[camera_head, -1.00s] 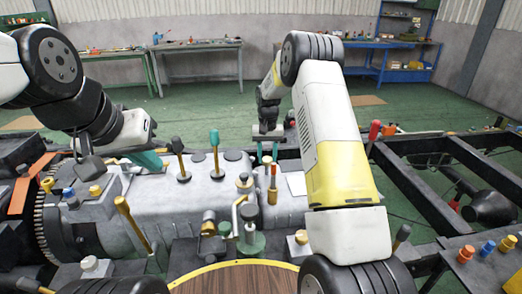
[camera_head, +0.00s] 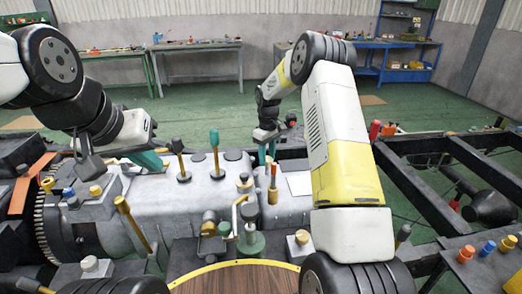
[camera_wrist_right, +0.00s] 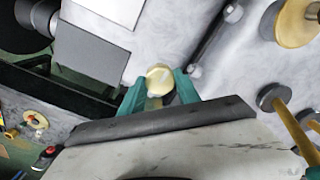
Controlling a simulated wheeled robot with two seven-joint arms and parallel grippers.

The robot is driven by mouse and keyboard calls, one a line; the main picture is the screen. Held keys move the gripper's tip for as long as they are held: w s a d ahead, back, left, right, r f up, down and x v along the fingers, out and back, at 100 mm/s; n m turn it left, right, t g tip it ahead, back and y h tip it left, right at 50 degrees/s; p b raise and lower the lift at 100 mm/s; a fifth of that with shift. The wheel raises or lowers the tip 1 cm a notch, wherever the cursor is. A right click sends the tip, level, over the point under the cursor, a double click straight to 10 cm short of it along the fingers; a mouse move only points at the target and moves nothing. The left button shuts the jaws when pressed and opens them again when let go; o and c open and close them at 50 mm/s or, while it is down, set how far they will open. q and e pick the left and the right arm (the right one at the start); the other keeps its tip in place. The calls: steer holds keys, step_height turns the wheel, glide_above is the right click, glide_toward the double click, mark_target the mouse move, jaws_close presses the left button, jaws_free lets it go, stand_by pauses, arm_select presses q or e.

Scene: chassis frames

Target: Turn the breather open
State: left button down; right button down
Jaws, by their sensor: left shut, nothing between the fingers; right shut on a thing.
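In the head view my right gripper (camera_head: 268,158) points down at the grey engine housing (camera_head: 205,195), teal fingers close together. In the right wrist view its fingers (camera_wrist_right: 160,92) are shut on a round, pale brass cap, which I take to be the breather (camera_wrist_right: 160,77). Its lower part is hidden by the gripper. I cannot tell from these views how far it is turned. My left gripper (camera_head: 152,160) is shut and empty, above the left part of the housing.
Two upright levers (camera_head: 214,150) stand on the housing between my grippers. A yellow-handled lever (camera_head: 132,222) leans at left. A green-based valve with a brass pipe (camera_head: 250,238) stands in front. Open black chassis rails (camera_head: 415,190) lie at right. A blue bench (camera_head: 395,65) stands behind.

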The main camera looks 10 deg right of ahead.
steer(key=shift+n, duration=0.5)
steer(key=c, duration=0.9)
jaws_free()
steer(key=shift+r, duration=0.1)
step_height(320, 180, up, 8)
steer(key=shift+f, duration=0.15)
